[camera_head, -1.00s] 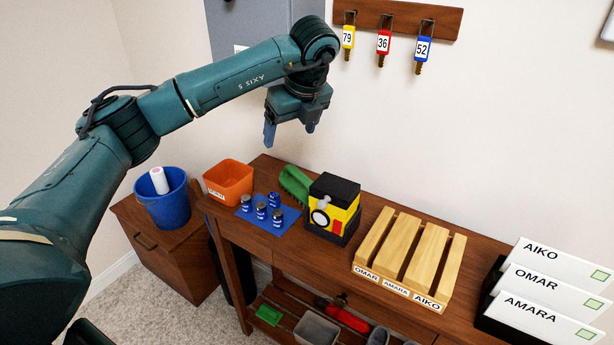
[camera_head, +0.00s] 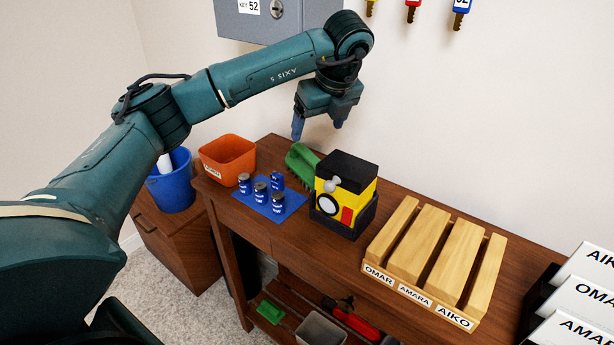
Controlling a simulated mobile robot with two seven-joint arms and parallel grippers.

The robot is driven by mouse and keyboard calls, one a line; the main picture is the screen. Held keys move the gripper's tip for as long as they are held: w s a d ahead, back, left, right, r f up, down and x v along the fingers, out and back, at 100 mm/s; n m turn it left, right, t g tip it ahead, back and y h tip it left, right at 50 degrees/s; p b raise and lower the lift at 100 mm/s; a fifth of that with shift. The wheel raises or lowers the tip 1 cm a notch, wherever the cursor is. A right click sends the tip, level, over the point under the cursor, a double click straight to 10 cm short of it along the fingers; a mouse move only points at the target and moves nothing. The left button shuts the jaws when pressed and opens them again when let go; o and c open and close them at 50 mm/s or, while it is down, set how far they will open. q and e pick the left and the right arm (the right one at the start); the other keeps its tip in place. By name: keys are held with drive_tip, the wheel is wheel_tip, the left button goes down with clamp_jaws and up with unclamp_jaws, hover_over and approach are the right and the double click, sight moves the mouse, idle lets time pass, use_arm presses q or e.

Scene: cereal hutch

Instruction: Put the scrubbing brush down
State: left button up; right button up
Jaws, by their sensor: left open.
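The scrubbing brush, a green block-like thing (camera_head: 301,163), lies on the wooden table near the wall. It sits behind the blue mat and left of the yellow and black box, which hides part of it. Darker bristles seem to show on its near side. My left gripper (camera_head: 318,128) hangs above and slightly right of the brush, fingers pointing down. Its two fingers are apart with nothing between them, and it looks clear of the brush. My right gripper is not in view.
An orange bin (camera_head: 228,158), a blue mat (camera_head: 290,209) with several small jars, a yellow and black box (camera_head: 343,190) and a wooden slotted rack (camera_head: 425,250) stand on the table. A grey key cabinet (camera_head: 305,20) hangs on the wall behind my arm.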

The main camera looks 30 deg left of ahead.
sight(309, 154)
use_arm(q)
drive_tip(key=x, duration=1.3)
drive_tip(key=shift+f, duration=0.1)
drive_tip(key=c, duration=1.2)
